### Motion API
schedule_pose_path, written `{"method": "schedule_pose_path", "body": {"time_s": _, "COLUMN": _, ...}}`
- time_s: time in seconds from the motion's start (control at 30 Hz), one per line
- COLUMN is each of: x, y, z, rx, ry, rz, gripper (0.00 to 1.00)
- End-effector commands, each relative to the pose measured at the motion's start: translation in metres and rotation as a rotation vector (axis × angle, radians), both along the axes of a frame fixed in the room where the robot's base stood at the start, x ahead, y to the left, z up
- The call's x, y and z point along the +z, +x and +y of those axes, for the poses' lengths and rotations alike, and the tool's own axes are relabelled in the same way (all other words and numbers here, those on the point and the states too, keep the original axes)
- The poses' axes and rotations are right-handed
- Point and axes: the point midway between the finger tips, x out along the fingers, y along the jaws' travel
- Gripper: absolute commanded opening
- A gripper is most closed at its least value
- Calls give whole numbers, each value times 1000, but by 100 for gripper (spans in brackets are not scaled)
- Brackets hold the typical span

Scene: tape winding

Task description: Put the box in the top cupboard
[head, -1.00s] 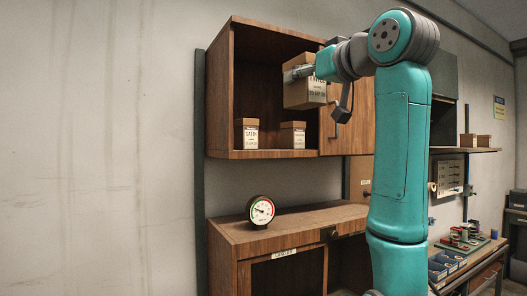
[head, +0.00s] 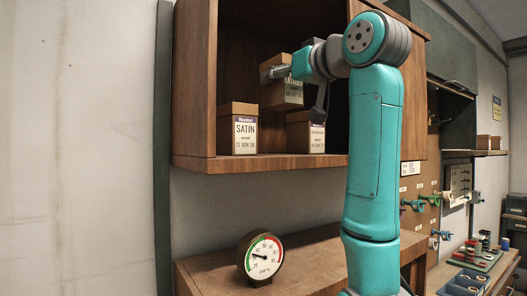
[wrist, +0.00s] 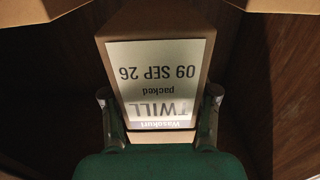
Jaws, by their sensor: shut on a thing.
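The box (head: 283,93) is brown cardboard with a white label. In the wrist view the label on the box (wrist: 160,75) reads "TWILL, packed 09 SEP 26", upside down. My gripper (wrist: 160,112) is shut on the box, with a finger on each side. In the head view my gripper (head: 275,74) holds it inside the open left part of the wooden top cupboard (head: 195,90), above the shelf floor.
A box labelled "SATIN" (head: 238,130) stands at the shelf's left, and another labelled box (head: 303,132) stands right of it, below the held box. A round gauge (head: 260,258) sits on the lower cabinet top (head: 310,258).

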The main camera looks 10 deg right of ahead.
Motion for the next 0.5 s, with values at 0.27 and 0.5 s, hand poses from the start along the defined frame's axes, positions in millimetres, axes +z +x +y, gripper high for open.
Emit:
{"method": "schedule_pose_path", "body": {"time_s": 0.27, "x": -42, "y": 1, "z": 0, "rx": 0, "ry": 0, "rz": 2, "gripper": 12}}
{"method": "schedule_pose_path", "body": {"time_s": 0.5, "x": -59, "y": 0, "z": 0, "rx": 0, "ry": 0, "rz": 0, "gripper": 12}}
